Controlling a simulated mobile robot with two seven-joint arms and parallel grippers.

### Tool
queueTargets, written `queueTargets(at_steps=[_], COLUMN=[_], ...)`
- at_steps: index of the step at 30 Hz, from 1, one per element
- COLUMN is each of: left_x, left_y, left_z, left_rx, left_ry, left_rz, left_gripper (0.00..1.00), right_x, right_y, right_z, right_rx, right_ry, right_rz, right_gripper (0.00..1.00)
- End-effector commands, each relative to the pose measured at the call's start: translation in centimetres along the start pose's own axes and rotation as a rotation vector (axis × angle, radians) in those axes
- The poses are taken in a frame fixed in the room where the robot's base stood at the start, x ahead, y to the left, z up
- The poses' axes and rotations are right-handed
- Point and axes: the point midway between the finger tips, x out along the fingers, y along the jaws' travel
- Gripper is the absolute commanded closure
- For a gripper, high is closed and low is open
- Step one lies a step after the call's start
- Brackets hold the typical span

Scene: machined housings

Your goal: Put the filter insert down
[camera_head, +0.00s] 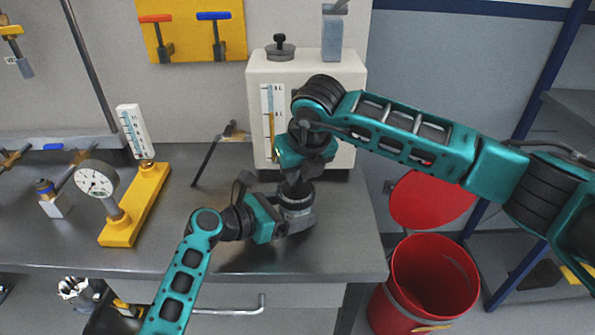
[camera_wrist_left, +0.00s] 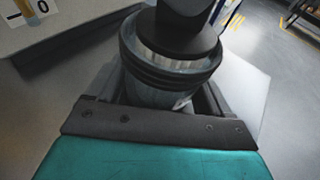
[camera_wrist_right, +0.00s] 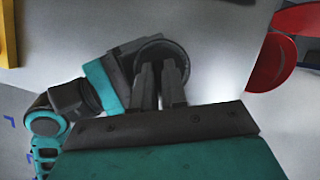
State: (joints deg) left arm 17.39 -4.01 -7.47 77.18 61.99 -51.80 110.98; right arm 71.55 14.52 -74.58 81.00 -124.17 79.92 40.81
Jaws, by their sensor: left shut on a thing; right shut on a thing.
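A grey cylindrical housing (camera_head: 297,217) stands upright on the bench, and its body shows in the left wrist view (camera_wrist_left: 158,94). My left gripper (camera_head: 284,228) is shut around its side. My right gripper (camera_head: 297,180) points down over the housing, shut on a dark piece (camera_wrist_left: 185,35) at its mouth. A pale ribbed band (camera_wrist_left: 165,56) shows under that dark piece, probably the filter insert. How deep it sits in the housing is hidden. In the right wrist view, my right fingers (camera_wrist_right: 160,84) are close together over the housing's round top (camera_wrist_right: 160,50).
A white cabinet (camera_head: 350,112) with a gauge strip stands behind the housing. A yellow stand (camera_head: 140,208) with a dial (camera_head: 97,180) is at the left. A red bin (camera_head: 433,275) stands on the floor past the bench's right edge. The bench front is clear.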

Motion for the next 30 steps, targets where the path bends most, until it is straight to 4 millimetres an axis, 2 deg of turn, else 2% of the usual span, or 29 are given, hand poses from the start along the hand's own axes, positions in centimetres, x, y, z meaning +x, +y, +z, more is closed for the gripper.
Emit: queueTargets(at_steps=[9, 10, 18, 26, 30], left_x=[0.0, 0.0, 0.0, 0.0, 0.0], left_y=[0.0, 0.0, 0.0, 0.0, 0.0], left_z=[-0.1, -0.1, -0.1, -0.1, -0.1], left_rx=[0.0, 0.0, 0.0, 0.0, 0.0], left_ry=[0.002, 0.002, 0.002, 0.001, 0.002], left_rz=[0.0, 0.0, 0.0, 0.0, 0.0], left_gripper=[0.36, 0.36, 0.36, 0.36, 0.36], right_x=[0.2, 0.3, 0.2, 0.0, -1.5], right_y=[0.0, 0.0, 0.0, 0.0, 0.1], right_z=[-0.1, -0.1, -0.1, 0.0, 0.2], right_rx=[0.0, -0.001, -0.001, -0.001, -0.002], right_ry=[-0.001, -0.001, -0.001, -0.002, -0.005], right_rz=[0.001, 0.001, 0.001, 0.001, 0.003], right_gripper=[1.0, 0.87, 0.62, 0.62, 0.62])
